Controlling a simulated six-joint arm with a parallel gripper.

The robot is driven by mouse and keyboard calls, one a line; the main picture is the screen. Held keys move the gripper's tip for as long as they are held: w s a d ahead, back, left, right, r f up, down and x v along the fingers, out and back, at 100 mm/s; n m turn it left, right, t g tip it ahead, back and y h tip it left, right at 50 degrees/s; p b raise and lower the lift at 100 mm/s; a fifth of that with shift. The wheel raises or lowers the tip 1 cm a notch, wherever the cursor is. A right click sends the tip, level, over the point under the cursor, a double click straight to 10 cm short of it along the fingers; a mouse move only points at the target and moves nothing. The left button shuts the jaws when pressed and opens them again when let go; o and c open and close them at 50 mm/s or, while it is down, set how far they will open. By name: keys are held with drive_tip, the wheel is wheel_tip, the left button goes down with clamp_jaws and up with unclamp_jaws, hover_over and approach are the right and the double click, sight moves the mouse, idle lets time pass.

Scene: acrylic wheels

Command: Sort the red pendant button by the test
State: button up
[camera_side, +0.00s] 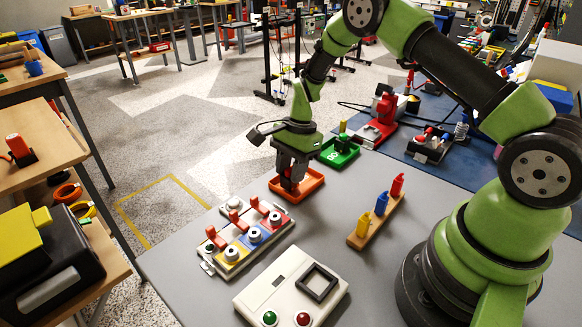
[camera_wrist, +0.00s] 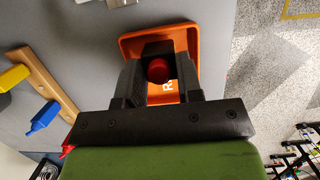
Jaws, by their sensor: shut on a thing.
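My gripper (camera_side: 288,184) is at the orange tray (camera_side: 313,179), its fingers pointing down inside the tray's outline. In the wrist view my gripper (camera_wrist: 160,62) is shut on the red pendant button (camera_wrist: 158,71), whose round red top shows between the two dark fingers. The orange tray (camera_wrist: 129,44) lies below it, with white lettering partly hidden by a finger. I cannot tell whether the button touches the tray floor. A green tray (camera_side: 340,158) stands just behind. A pale test box (camera_side: 262,287) with a dark square frame, a green button and a red button is at the front.
A rack of coloured blocks with several knobs (camera_side: 246,243) stands left of centre. A wooden strip with yellow, blue and red pegs (camera_side: 365,233) lies to the right. A red-based device (camera_side: 374,133) stands beyond the green tray. The grey table between these is clear.

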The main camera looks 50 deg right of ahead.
drive_tip(key=shift+f, duration=0.3)
drive_tip(key=o, duration=1.1)
drive_tip(key=shift+c, duration=0.2)
wheel_tip(320, 180, up, 18)
drive_tip(key=s+n+t, duration=0.2)
drive_tip(key=n, duration=0.1)
drive_tip(key=s+a+r+n+t, duration=0.2)
drive_tip(key=s+r+n, duration=0.3)
drive_tip(key=s, duration=0.5)
drive_tip(key=s+a+r+n+t, duration=0.3)
drive_tip(key=s+r+n, duration=0.2)
drive_tip(key=s, duration=0.5)
drive_tip(key=shift+a+r+n+h, duration=0.25)
drive_tip(key=shift+a+n+h, duration=0.15)
drive_tip(key=shift+n, duration=0.1)
